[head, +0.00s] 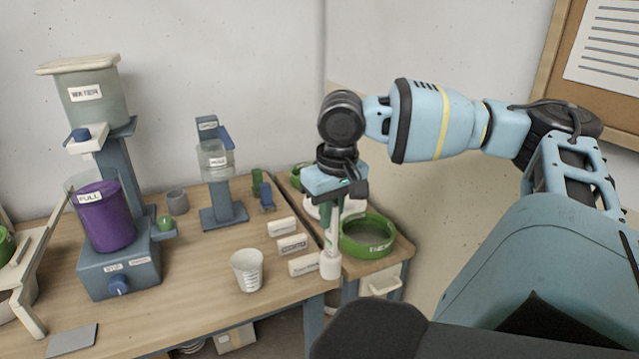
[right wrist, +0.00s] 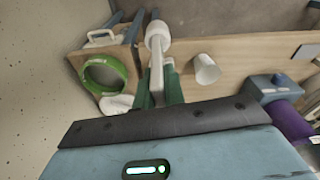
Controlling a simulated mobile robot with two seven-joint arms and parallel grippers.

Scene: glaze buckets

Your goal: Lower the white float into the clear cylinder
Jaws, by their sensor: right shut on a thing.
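My right gripper (head: 332,215) is shut on the white float (head: 331,266) by its stem, with the float's round end hanging down near the table's right edge. In the right wrist view, the green fingers (right wrist: 158,88) hold the stem and the float's white head (right wrist: 158,36) sticks out beyond them. A clear cylinder (head: 106,215) labelled FULL, with purple contents, stands on a blue-grey base at the left, well apart from the float. Another clear vessel (head: 214,160) sits on a stand farther back; its contents are unclear. My left gripper is not in view.
A white marked cup (head: 247,270) stands on the table left of the float. Several label blocks (head: 293,245) lie nearby. A green ring-shaped dish (head: 367,237) is on the side cabinet. A clear tank (head: 92,98) stands high at the back left. The front middle of the table is clear.

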